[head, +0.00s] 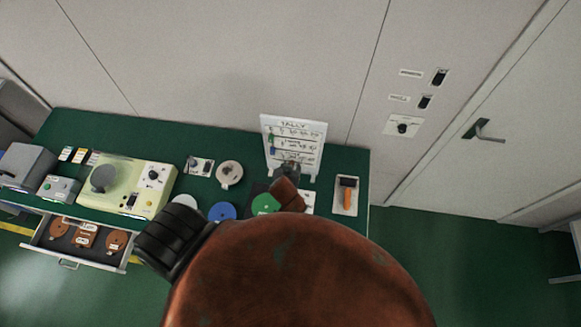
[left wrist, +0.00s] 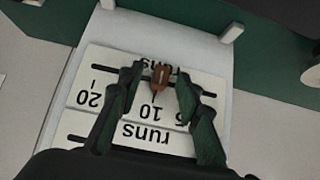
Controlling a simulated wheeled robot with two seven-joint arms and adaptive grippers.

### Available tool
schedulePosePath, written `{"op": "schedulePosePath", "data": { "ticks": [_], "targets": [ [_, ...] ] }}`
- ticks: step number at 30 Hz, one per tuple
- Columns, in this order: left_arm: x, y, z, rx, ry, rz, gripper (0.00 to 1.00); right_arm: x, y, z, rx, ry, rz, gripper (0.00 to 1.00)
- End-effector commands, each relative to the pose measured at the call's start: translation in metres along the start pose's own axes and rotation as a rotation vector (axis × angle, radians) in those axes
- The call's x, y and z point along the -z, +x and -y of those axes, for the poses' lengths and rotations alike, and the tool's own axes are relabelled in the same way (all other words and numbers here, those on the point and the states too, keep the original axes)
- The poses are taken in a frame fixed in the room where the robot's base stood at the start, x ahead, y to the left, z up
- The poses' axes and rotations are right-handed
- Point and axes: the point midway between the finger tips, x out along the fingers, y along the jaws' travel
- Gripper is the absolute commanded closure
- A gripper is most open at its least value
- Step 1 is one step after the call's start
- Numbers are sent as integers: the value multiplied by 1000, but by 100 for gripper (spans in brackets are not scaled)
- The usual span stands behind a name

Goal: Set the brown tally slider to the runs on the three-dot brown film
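The white tally board (head: 313,150) stands at the back of the green bench. In the left wrist view it appears upside down, with "runs" scales (left wrist: 148,138) and the numbers 20, 10 and 5. The brown tally slider (left wrist: 161,74) sits on one scale, its tip near the 10. My left gripper (left wrist: 159,76) is open, its fingers on either side of the slider with gaps visible. In the head view this gripper (head: 287,170) is at the board's lower part and hides some of it. Brown films (head: 61,229) lie in the open drawer; their dots are too small to read. My right gripper is not in view.
The open drawer (head: 66,263) juts out at front left. A pale green machine (head: 145,172), grey boxes (head: 62,190), a round white dish (head: 229,173) and blue (head: 222,211) and green discs (head: 264,203) are on the bench. An orange-handled tool (head: 347,190) lies right of the board.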

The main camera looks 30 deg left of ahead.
Motion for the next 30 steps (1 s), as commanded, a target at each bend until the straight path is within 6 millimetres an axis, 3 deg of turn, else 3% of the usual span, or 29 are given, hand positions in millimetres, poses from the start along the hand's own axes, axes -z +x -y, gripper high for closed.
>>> {"op": "schedulePosePath", "data": {
  "ticks": [9, 21, 30],
  "targets": [
    [5, -5, 0, 0, 0, -1, 68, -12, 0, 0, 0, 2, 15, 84],
    [55, -55, 0, -1, -2, -3, 68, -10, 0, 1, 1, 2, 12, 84],
    [70, -71, 0, -1, 0, 0, 68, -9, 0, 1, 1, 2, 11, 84]
  ]
}}
